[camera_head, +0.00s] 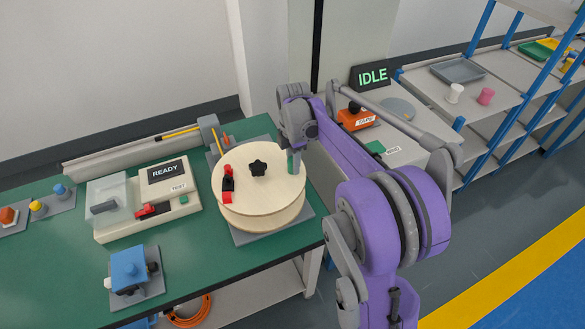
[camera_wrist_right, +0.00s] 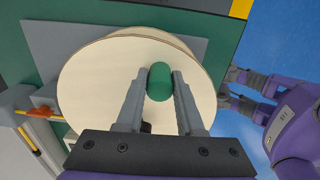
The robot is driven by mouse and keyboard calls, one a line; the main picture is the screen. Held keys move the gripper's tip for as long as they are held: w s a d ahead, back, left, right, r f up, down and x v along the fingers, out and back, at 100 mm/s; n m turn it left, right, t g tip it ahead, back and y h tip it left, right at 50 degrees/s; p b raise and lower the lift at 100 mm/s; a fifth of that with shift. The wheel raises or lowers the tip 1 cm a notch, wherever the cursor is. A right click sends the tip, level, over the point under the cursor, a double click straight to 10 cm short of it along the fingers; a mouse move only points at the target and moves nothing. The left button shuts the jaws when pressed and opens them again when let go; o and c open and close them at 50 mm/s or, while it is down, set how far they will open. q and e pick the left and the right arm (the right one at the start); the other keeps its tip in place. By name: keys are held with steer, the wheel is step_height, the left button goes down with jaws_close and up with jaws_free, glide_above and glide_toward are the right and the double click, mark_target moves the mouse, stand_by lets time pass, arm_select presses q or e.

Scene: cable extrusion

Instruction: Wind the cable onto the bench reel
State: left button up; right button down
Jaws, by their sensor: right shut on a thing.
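The bench reel (camera_head: 258,205) is a pale wooden drum with a black star knob (camera_head: 258,168) on top and a red clip (camera_head: 228,184) on its left side. It stands on a grey plate on the green bench. The yellow cable (camera_head: 178,133) lies along a grey channel behind the reel and comes out at a grey block (camera_head: 209,129). My right gripper (camera_head: 294,150) reaches down over the reel's right edge. In the right wrist view its two fingers are shut on a green upright handle (camera_wrist_right: 160,82) on the reel's top. My left gripper is out of view.
A tester box (camera_head: 165,199) with a READY screen sits left of the reel, and a blue device (camera_head: 129,270) stands in front of it. At right are a grey cabinet with an orange tape box (camera_head: 357,117), an IDLE sign (camera_head: 372,77) and shelves.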

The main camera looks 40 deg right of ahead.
steer(key=w+n, duration=0.1)
steer(key=w+d+n, duration=0.1)
steer(key=shift+w+n, duration=0.1)
steer(key=shift+n, duration=0.2)
steer(key=shift+w+d+n+p, duration=0.15)
steer(key=shift+w+n+p, duration=0.2)
steer(key=shift+w+n, duration=0.75)
steer(key=c, duration=0.5)
jaws_free()
steer(key=shift+s, duration=0.1)
step_height(320, 180, up, 11)
steer(key=shift+f+p, duration=0.1)
steer(key=shift+p, duration=0.2)
steer(key=shift+c, duration=0.2)
